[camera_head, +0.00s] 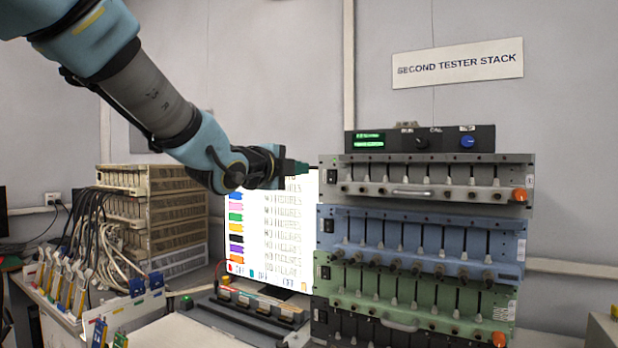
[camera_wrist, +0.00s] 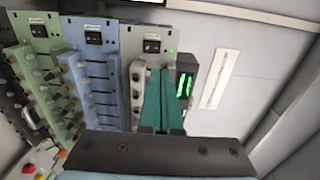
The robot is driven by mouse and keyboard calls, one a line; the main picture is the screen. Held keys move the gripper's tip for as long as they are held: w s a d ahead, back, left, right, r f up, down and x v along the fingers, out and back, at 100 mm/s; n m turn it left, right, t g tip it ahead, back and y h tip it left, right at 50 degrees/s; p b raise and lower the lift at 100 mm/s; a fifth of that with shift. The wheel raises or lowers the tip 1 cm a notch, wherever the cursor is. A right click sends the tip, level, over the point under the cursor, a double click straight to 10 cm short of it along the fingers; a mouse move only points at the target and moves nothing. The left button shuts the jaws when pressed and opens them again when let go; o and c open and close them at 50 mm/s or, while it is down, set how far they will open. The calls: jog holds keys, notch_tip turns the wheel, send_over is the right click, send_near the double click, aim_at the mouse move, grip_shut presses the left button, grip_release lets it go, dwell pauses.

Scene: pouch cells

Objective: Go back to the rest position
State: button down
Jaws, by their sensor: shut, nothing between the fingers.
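My gripper (camera_head: 300,167) is at the end of my arm, which reaches in from the upper left. Its green fingers point right, toward the left edge of the top grey tester unit (camera_head: 345,190). In the wrist view my gripper (camera_wrist: 163,100) shows its two green fingers together, with nothing held. Behind the fingers in that view is the front of the grey unit (camera_wrist: 133,42), with a black switch and a lit green light. I cannot tell whether the fingertips touch the unit.
Below the grey unit are a blue unit (camera_head: 425,225) and a green unit (camera_head: 425,283). A control box (camera_head: 435,138) sits on top. A lit screen (camera_head: 265,220) stands behind my gripper. Beige cabled units (camera_head: 155,178) are at left. The wall sign (camera_head: 457,63) hangs above.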

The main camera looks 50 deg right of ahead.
jog(key=shift+v, duration=0.8)
jog(key=w+a+f+n+t+y, duration=0.4)
jog(key=w+a+f+n+y, duration=0.2)
jog(key=w+a+f+n, duration=0.55)
jog(key=w+a+f+n+y, duration=0.3)
jog(key=a+f, duration=0.2)
jog(key=a, duration=0.4)
jog(key=w+a+f+n+y, duration=0.3)
jog(key=a+f, duration=0.2)
jog(key=a, duration=0.3)
jog(key=s+a+f+n+g+y, duration=0.1)
jog(key=s+a+f+n, duration=0.3)
jog(key=a, duration=0.4)
jog(key=s+a+f+n+g+y, duration=0.2)
jog(key=s+a+f+n+g, duration=0.1)
jog(key=a, duration=0.5)
jog(key=s+a+f+n+g+y, duration=0.1)
jog(key=s+a+f+n+g, duration=0.2)
jog(key=s+a+f+n, duration=0.2)
jog(key=a+n, duration=0.2)
jog(key=a, duration=0.1)
jog(key=shift+a+y, duration=0.2)
jog(key=shift+y, duration=0.2)
jog(key=shift+s, duration=0.1)
